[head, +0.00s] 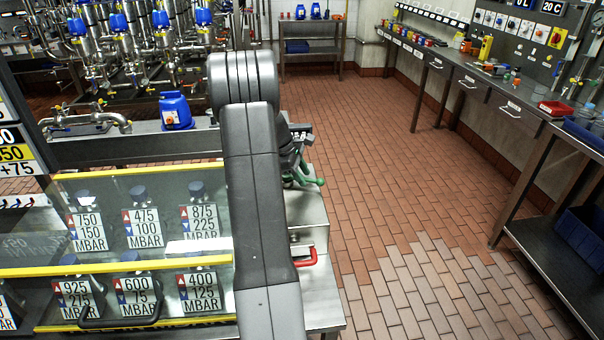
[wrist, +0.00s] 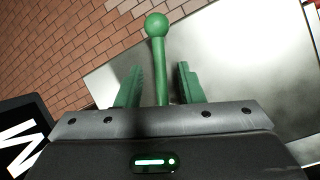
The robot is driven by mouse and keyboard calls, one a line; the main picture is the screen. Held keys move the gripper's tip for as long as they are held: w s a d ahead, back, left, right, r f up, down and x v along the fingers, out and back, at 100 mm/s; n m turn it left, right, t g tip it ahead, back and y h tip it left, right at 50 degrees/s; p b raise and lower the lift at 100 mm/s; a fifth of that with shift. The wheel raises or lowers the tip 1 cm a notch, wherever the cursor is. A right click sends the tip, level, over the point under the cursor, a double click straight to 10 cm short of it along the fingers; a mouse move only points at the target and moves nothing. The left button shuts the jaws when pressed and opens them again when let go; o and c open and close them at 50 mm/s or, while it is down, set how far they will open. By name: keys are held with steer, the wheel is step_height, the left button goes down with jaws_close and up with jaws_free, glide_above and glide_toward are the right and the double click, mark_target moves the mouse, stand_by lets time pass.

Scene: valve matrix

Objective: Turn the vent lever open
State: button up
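The vent lever (wrist: 160,68) is a green rod with a round green ball at its end. In the wrist view it stands between the two green fingers of my gripper (wrist: 158,78), with a gap on each side, and its ball reaches beyond the fingertips. The fingers are apart and not closed on it. The lever's lower part is hidden by the gripper body. In the head view, small green parts with a ball end (head: 319,182) show just right of my arm, over the steel bench. My arm hides much of that spot.
A steel cabinet (head: 318,290) with a red handle (head: 305,258) stands right of my arm. A clear panel with yellow edges (head: 140,270) covers pressure-labelled valves on the left. A blue unit (head: 175,110) sits on the bench behind. The brick floor (head: 400,200) to the right is clear.

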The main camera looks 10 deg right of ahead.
jaws_close()
steer(key=shift+w+d+n+t, duration=0.15)
steer(key=shift+w+n+t, duration=0.2)
steer(key=shift+n, duration=0.35)
steer(key=shift+w+d+n+t, duration=0.1)
steer(key=shift+w+n+t, duration=0.25)
steer(key=shift+n, duration=0.35)
jaws_free()
steer(key=v, duration=1.4)
steer(key=shift+b, duration=0.3)
